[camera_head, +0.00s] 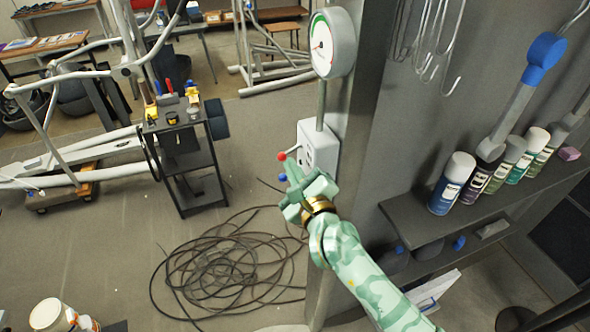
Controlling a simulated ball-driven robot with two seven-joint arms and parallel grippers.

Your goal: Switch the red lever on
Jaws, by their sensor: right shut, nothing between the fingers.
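The red lever's ball knob (282,157) shows at the end of a thin white arm that comes out of a white box (318,148) on the side of the grey pillar. A blue knob (282,178) shows just below it. My right gripper (294,170), pale green with a gold ring at the wrist, is shut and empty. Its tip is right beside the red and blue knobs in the picture; whether it touches either one I cannot tell. It hides the lower part of the box and the blue knob's arm. My left gripper is not in view.
A round gauge (334,43) sits above the box on a pipe. A shelf (425,220) with spray cans (452,183) and hanging hooks (428,45) are on the right. A black cart (188,160) with tools stands left. Coiled black cable (225,270) lies on the floor.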

